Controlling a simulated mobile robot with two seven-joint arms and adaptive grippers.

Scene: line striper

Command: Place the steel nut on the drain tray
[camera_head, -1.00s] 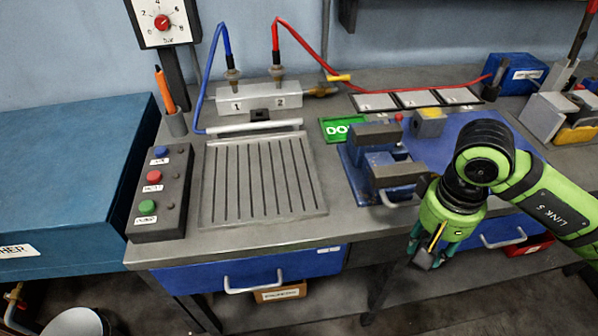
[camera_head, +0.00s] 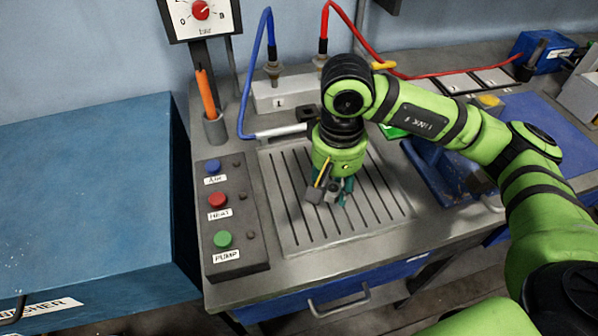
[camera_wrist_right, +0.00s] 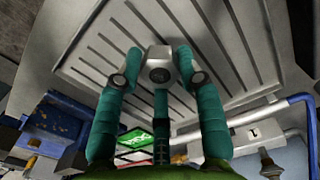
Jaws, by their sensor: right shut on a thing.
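The steel nut (camera_wrist_right: 159,66) is a small grey block with a dark round hole, seen between my fingertips in the right wrist view. My right gripper (camera_head: 331,192), green with teal fingers, is shut on it and points down over the drain tray. The drain tray (camera_head: 373,205) is a grey metal plate with long dark slots; it also fills much of the right wrist view (camera_wrist_right: 90,45). The nut is over the slotted area; I cannot tell whether it touches the tray. My left gripper is not in view.
A button box (camera_head: 228,212) stands left of the tray, with an orange-handled tool in a holder (camera_head: 214,128) behind it. A numbered grey block (camera_head: 268,97) with blue and red hoses is at the back. A blue fixture (camera_head: 440,170) is to the right, partly behind my arm.

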